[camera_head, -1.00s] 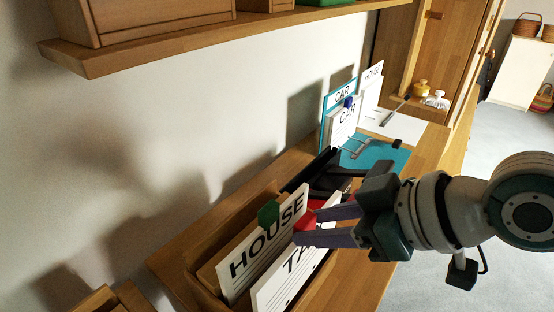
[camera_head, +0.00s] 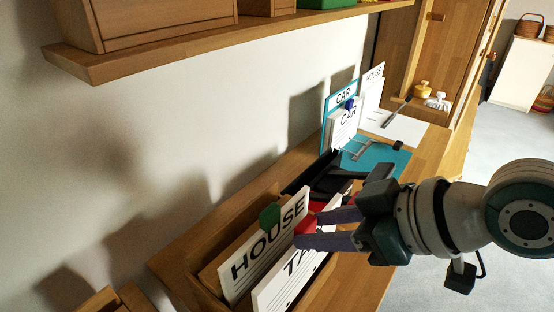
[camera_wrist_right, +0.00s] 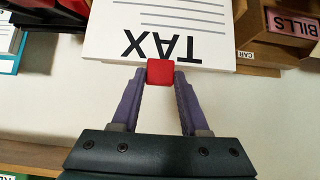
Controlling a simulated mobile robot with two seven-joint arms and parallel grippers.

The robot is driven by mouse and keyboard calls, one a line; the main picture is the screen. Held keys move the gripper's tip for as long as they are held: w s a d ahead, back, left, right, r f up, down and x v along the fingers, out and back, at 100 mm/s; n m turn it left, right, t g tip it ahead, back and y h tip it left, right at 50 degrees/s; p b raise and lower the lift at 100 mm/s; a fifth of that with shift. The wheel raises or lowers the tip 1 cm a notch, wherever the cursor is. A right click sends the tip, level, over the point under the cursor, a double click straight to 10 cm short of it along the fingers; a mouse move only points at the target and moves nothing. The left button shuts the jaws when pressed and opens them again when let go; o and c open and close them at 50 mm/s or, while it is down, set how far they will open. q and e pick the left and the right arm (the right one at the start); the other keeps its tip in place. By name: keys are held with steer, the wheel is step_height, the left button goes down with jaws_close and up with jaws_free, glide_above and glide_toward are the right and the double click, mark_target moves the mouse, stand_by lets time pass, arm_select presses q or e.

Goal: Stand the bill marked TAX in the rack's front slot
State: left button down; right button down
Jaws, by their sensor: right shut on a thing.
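The white bill marked TAX (camera_head: 285,285) stands tilted in front of the white HOUSE bill (camera_head: 258,250) at the wooden rack (camera_head: 205,295). The TAX bill also shows upside down in the right wrist view (camera_wrist_right: 165,20). My right gripper (camera_head: 300,232) is shut on the red clip (camera_wrist_right: 160,72) at the TAX bill's top edge. The fingers hide part of the lettering in the head view. The bill's lower edge is out of sight, so I cannot tell whether it sits in the front slot. My left gripper is not in view.
A green clip (camera_head: 269,216) sits on the HOUSE bill. Behind are black objects, a teal sheet (camera_head: 380,160) and upright CAR cards (camera_head: 342,125). A shelf (camera_head: 150,50) overhangs at upper left. A wooden compartment with a pink BILLS label (camera_wrist_right: 291,24) shows in the wrist view.

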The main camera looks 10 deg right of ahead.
mark_target(306, 254)
steer(key=shift+f, duration=0.1)
steer(key=shift+f+b, duration=2.4)
steer(key=shift+f, duration=0.35)
jaws_free()
